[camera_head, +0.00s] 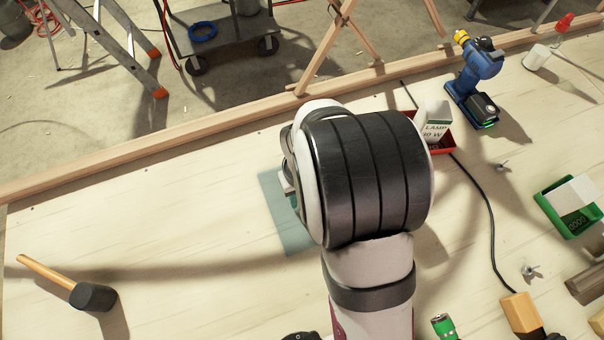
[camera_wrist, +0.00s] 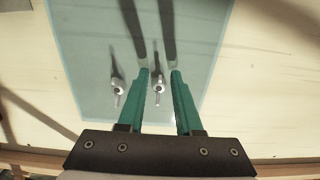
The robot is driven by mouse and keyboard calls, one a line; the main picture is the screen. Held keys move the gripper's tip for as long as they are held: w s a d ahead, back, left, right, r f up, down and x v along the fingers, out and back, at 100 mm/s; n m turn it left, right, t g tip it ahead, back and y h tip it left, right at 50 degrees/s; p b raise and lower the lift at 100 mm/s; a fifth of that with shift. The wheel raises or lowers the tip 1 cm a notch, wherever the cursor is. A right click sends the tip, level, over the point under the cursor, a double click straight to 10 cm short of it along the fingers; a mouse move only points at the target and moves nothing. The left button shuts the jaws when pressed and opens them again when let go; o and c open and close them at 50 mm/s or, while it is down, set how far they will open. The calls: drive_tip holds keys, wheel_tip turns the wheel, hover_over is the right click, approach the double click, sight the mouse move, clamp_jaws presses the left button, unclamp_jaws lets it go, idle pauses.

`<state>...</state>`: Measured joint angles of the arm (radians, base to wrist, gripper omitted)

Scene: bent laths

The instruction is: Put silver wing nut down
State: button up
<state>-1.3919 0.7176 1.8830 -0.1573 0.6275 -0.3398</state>
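A silver wing nut (camera_wrist: 158,88) lies between the fingers of my gripper (camera_wrist: 161,72) in the wrist view, over the blue-green mat (camera_wrist: 80,45). The two green fingers are spread, with a gap to the nut on the right and the left finger close beside it. The fingertips look close to the mat. A second silver wing nut (camera_wrist: 118,86) lies on the mat just left of the left finger. In the head view my arm hides the gripper and most of the mat (camera_head: 284,225).
In the head view, other wing nuts lie on the bench at right (camera_head: 531,270) and upper right (camera_head: 502,165). A mallet (camera_head: 92,296) lies at left. A red tray (camera_head: 444,144), a blue drill (camera_head: 478,80) and a green bin (camera_head: 568,232) stand right.

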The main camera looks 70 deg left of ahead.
wheel_tip(320, 180, up, 12)
drive_tip(key=w+d+r+m, duration=0.5)
drive_tip(key=w+d+m, duration=0.1)
drive_tip(key=w+d, duration=0.4)
drive_tip(key=w+d+r+m, duration=0.1)
drive_tip(key=d+r+m, duration=0.1)
drive_tip(key=d+m, duration=0.45)
drive_tip(key=w+d+r+m, duration=0.1)
drive_tip(key=d+r+m, duration=0.15)
drive_tip(key=d, duration=0.65)
drive_tip(key=s+d+f+m+y, duration=0.1)
drive_tip(key=s+d+m, duration=0.5)
drive_tip(key=d+m, duration=0.2)
drive_tip(key=shift+d+f+m+y, duration=0.2)
drive_tip(key=shift+d+m+y, duration=0.15)
drive_tip(key=shift+d, duration=0.4)
drive_tip(key=shift+o, duration=0.6)
drive_tip(key=w+r+n, duration=0.2)
drive_tip(key=w+r, duration=0.1)
drive_tip(key=w, duration=0.9)
drive_tip(key=n+h, duration=0.2)
drive_tip(key=n, duration=0.1)
hover_over(539, 266)
wheel_tip(539, 266, down, 10)
wheel_tip(539, 266, down, 14)
drive_tip(key=shift+f, duration=0.15)
clamp_jaws()
